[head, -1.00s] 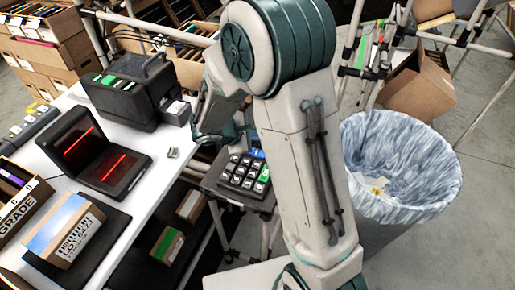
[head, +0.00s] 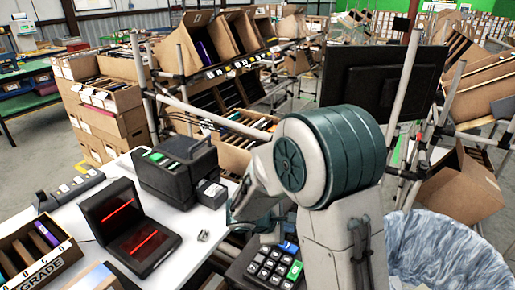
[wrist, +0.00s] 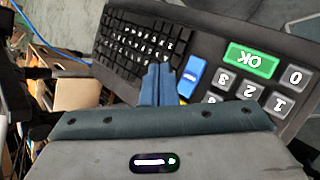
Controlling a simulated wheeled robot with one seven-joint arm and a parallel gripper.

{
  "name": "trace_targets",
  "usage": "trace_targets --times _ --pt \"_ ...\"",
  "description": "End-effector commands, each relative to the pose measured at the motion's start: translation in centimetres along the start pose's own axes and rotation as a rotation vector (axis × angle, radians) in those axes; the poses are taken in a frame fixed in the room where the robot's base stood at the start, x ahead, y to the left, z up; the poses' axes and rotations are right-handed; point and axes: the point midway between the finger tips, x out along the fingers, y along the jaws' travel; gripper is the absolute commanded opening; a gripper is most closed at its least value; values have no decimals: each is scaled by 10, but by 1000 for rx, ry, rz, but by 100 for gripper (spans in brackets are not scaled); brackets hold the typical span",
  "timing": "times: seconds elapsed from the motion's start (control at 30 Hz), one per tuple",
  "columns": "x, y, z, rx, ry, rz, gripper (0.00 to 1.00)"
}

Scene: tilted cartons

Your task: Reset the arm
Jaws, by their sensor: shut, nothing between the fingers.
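My gripper (wrist: 158,84) shows in the wrist view with its two fingers pressed together and nothing between them. Beyond the fingertips is a dark keypad with a green OK key (wrist: 251,61), a blue key and grey number keys, beside a black keyboard (wrist: 145,45). In the head view my arm is bent at the right of the white table, and the gripper is mostly hidden behind the arm. The keypad (head: 268,268) lies just below it, partly cut off by the frame's bottom edge.
On the white table (head: 207,222) stand a black scanner with red lines (head: 130,228), a black box-shaped device (head: 175,168) and a carton labelled GRADE (head: 40,255). A lined bin (head: 445,255) stands at the lower right. Shelves of tilted cartons (head: 215,45) and a monitor (head: 382,75) are behind.

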Motion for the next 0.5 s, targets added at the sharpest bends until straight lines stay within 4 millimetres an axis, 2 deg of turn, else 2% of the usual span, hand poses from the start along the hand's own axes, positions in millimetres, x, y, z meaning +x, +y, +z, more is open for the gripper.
trace_targets --times 0.13,0.27,0.4,0.5 --pt "-8 -2 21 86 -6 -38 0" --pt "-25 -12 58 256 -9 -120 0" --pt "-47 -32 94 473 6 -230 0" --pt "-64 -47 114 628 31 -308 0"
